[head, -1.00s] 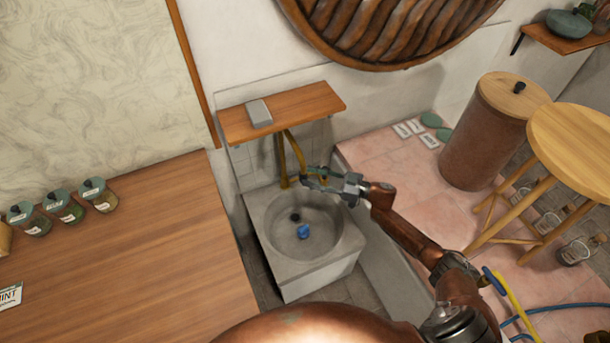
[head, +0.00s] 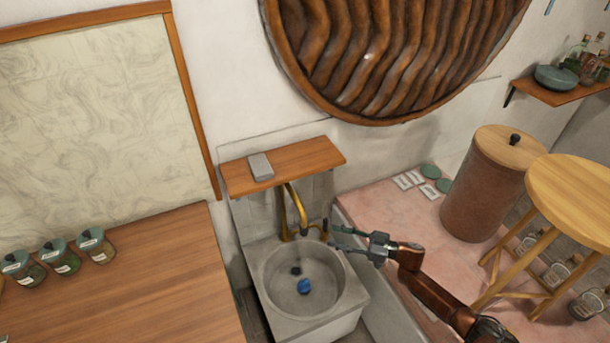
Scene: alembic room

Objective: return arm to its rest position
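My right arm comes in from the lower right, copper-brown with a grey gripper (head: 336,237). The gripper is just right of the brass tap (head: 301,212), near the back right rim of the grey stone sink (head: 262,268). Its two fingers look apart, with nothing seen between them. A small blue object (head: 304,286) lies in the basin near the dark drain. My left arm and gripper are not in view.
A wooden shelf (head: 310,158) with a grey block (head: 261,167) hangs over the sink. A wooden counter (head: 140,290) with jars (head: 58,256) is at left.

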